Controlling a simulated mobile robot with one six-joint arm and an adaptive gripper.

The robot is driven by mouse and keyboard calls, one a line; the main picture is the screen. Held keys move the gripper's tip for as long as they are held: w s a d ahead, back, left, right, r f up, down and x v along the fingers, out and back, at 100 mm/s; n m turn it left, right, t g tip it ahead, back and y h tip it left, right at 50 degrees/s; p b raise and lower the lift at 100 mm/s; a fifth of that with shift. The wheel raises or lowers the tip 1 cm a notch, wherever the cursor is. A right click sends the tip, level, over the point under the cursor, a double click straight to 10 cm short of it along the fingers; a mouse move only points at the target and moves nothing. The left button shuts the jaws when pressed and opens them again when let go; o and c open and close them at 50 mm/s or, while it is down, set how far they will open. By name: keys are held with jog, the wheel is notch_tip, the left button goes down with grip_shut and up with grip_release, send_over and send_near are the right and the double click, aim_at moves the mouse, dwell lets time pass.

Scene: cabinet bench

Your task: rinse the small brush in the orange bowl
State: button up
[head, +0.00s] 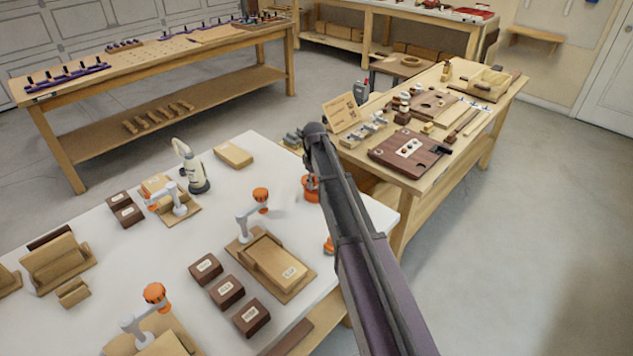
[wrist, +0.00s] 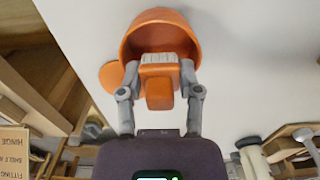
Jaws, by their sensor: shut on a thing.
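In the wrist view, my gripper (wrist: 160,64) is shut on the small brush (wrist: 159,92), with a finger on each side. The brush has an orange body and a pale, ridged part that looks like bristles at its far end. The orange bowl (wrist: 148,20) is just beyond, and the brush's far end overlaps its opening. I cannot tell whether the brush touches the bowl or how deep it reaches. In the head view my arm hides the gripper and brush. An orange shape (head: 309,189), probably the bowl, shows beside the arm on the white table.
A flat orange disc (wrist: 111,76) lies beside the bowl. The white table (head: 228,180) holds small white-and-orange arm-like stands (head: 260,198), dark labelled boxes (head: 227,291) and a pump bottle (head: 193,168). A wooden bench (head: 470,100) with trays stands close on the right.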

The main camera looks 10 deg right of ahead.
jog(key=shift+r+p, duration=0.6)
jog(key=shift+r, duration=0.15)
jog(key=shift+r, duration=0.1)
dwell(2.1)
jog(key=shift+r+p, duration=1.95)
jog(key=shift+p, duration=0.1)
jog(key=shift+d, duration=0.1)
